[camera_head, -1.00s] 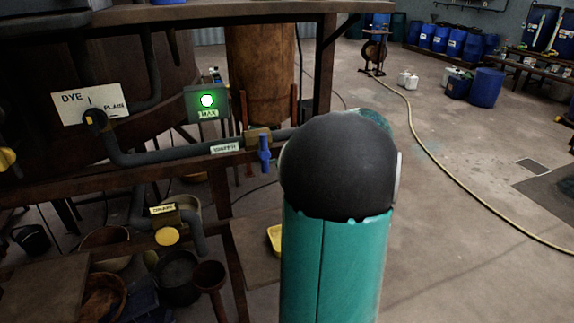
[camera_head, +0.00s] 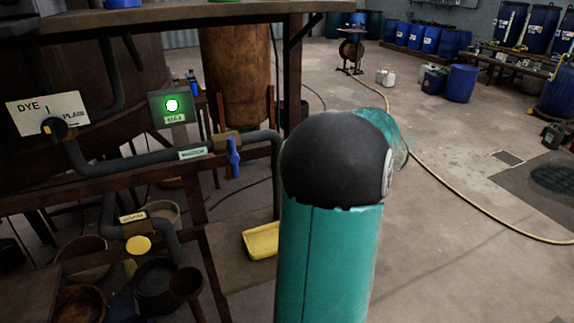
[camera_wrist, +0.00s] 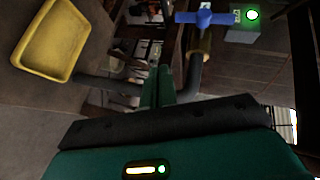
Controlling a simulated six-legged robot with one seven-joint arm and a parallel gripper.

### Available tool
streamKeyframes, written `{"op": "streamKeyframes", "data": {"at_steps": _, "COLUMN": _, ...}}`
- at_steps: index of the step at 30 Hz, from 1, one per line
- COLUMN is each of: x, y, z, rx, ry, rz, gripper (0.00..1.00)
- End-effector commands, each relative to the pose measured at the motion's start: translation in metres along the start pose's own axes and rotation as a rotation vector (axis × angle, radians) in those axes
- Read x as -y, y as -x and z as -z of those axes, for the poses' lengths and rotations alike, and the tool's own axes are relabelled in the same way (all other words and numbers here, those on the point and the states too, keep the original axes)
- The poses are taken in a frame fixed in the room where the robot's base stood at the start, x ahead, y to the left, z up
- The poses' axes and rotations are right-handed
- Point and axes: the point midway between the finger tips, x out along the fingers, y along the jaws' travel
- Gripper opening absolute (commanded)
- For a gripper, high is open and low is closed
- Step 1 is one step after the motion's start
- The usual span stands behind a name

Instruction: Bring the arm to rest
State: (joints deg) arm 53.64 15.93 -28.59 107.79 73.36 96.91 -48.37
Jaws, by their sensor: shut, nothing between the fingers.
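My gripper (camera_wrist: 157,88) shows in the wrist view as two teal fingers close together, shut and empty. My teal arm with its black joint (camera_head: 337,160) stands in the middle of the head view, and the gripper is hidden there. In the wrist view the fingers point toward pipework. A blue valve handle (camera_wrist: 207,18) lies beyond them to the upper right, apart from them. The same blue handle (camera_head: 233,157) is left of my arm in the head view.
A yellow tray (camera_head: 262,240) lies on the floor left of my arm. A dye/plain dial (camera_head: 54,129) and a lit green lamp box (camera_head: 172,106) are on the vat frame. A hose (camera_head: 455,190) crosses the mostly clear floor at right. Blue drums (camera_head: 461,83) stand farther back.

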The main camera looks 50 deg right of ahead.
Motion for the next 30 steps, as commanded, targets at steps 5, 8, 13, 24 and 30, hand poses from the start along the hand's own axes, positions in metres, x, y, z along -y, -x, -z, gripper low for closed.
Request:
{"op": "streamKeyframes", "data": {"at_steps": 5, "x": -0.003, "y": 0.008, "z": 0.0, "rx": 0.001, "ry": 0.0, "rz": 0.001, "gripper": 0.0}}
{"op": "streamKeyframes", "data": {"at_steps": 8, "x": -0.003, "y": 0.008, "z": 0.0, "rx": 0.001, "ry": 0.0, "rz": 0.001, "gripper": 0.0}}
{"op": "streamKeyframes", "data": {"at_steps": 13, "x": 0.001, "y": 0.003, "z": -0.003, "rx": 0.017, "ry": 0.0, "rz": -0.005, "gripper": 0.0}}
{"op": "streamKeyframes", "data": {"at_steps": 24, "x": 0.065, "y": -0.116, "z": -0.133, "rx": 0.388, "ry": 0.065, "rz": -0.276, "gripper": 0.0}}
{"op": "streamKeyframes", "data": {"at_steps": 30, "x": 0.083, "y": -0.15, "z": -0.225, "rx": 0.531, "ry": 0.242, "rz": -0.5, "gripper": 0.0}}
